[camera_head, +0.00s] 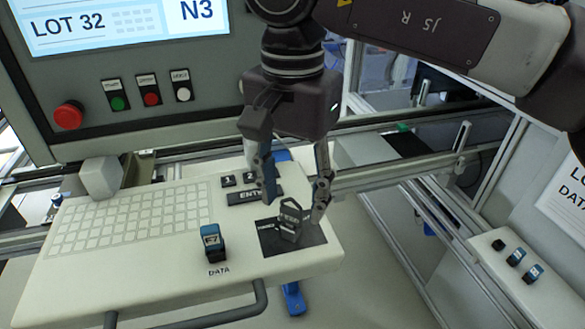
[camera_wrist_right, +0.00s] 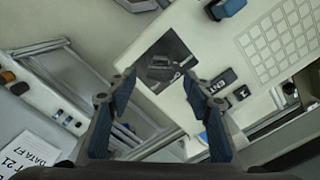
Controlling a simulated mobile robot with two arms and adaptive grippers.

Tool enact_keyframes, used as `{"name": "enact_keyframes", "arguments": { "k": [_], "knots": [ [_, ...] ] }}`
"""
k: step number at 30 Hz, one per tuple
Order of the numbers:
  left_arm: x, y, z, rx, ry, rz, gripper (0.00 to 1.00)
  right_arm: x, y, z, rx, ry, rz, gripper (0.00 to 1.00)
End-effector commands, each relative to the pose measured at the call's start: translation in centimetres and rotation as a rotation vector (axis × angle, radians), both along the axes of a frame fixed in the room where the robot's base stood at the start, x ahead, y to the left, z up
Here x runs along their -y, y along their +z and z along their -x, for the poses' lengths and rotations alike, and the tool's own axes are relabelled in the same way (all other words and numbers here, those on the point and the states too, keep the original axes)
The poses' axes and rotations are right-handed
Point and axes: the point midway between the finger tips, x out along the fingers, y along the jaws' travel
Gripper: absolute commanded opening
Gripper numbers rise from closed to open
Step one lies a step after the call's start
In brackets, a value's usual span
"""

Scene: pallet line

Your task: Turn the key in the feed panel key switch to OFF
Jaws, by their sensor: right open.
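The key switch shows in the head view as a dark grey upright key (camera_head: 290,222) on a black plate (camera_head: 268,243), at the right end of the light keyboard shelf. In the right wrist view the key (camera_wrist_right: 162,68) stands on the black plate (camera_wrist_right: 182,48). Its position marks are too small to read. My right gripper (camera_head: 294,207) points down with its two fingers spread on either side of the key's upper part, and holds nothing. In the wrist view the open fingertips (camera_wrist_right: 158,82) lie just below the key, with a gap between them. My left gripper is not in view.
A blue-capped block (camera_head: 212,243) stands in the slot marked DATA, left of the plate. An ENTER key (camera_head: 243,197) and number keys lie behind it. The screen panel has a red emergency button (camera_head: 69,115) and several small buttons. A metal rail (camera_head: 400,172) runs behind the shelf.

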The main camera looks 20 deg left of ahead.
Motion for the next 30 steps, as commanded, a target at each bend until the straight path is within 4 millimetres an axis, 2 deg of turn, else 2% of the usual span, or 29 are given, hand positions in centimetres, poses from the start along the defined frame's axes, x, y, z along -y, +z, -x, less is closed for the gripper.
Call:
{"name": "enact_keyframes", "arguments": {
  "k": [7,18,30],
  "knots": [
    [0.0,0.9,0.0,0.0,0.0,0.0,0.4,0.0,-2.8,0.1,-0.001,0.0,0.0,0.46],
    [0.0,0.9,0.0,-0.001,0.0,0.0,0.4,0.0,-3.4,0.1,0.0,0.0,-0.003,0.45],
    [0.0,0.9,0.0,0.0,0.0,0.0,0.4,-0.1,-3.3,0.1,0.0,0.0,-0.003,0.02]
  ]
}}
